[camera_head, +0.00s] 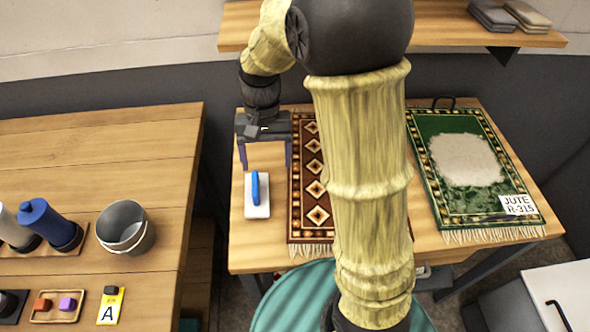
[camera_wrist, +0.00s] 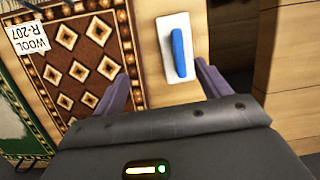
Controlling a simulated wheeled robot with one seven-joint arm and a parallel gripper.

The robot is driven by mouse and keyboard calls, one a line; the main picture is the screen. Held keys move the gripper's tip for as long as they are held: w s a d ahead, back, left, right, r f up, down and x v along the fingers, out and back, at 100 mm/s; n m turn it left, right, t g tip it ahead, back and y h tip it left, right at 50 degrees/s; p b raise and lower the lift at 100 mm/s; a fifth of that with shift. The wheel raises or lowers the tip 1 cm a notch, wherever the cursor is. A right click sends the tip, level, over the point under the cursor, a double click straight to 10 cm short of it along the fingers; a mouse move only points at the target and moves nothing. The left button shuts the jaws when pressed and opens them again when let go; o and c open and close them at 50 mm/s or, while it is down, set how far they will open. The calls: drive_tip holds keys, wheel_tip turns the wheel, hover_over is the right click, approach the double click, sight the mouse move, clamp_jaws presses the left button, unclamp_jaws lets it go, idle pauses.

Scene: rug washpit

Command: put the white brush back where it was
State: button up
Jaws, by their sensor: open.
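A white block with a blue handle (camera_head: 257,195), which looks like the white brush, lies flat on the wooden table at the left of the patterned brown rug (camera_head: 311,180). It also shows in the wrist view (camera_wrist: 192,82), upper middle, with its blue grip on top. My gripper (camera_head: 266,164) is open and empty, just beyond the brush in the head view and apart from it. In the wrist view its two purple fingers (camera_wrist: 163,88) stand wide apart, with the brush beyond them, nearer the right finger. The brush's bristles are not visible.
A green rug (camera_head: 475,200) labelled JUTE R-315 lies at the right of the table (camera_head: 243,258). A left table (camera_head: 150,150) holds grey nested bowls (camera_head: 125,228), a blue bottle (camera_head: 48,222) and a yellow "A" card (camera_head: 110,307). My arm hides part of the brown rug.

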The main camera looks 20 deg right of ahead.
drive_tip(key=s+d+f+n+t, duration=0.1)
drive_tip(key=s+d+f+t, duration=0.1)
drive_tip(key=s+d+t, duration=0.3)
drive_tip(key=s+d, duration=0.2)
drive_tip(key=d, duration=0.1)
drive_tip(key=shift+s+n+h, duration=0.2)
drive_tip(key=shift+n+h, duration=0.2)
drive_tip(key=shift+d+f, duration=0.1)
drive_tip(key=shift+c, duration=0.5)
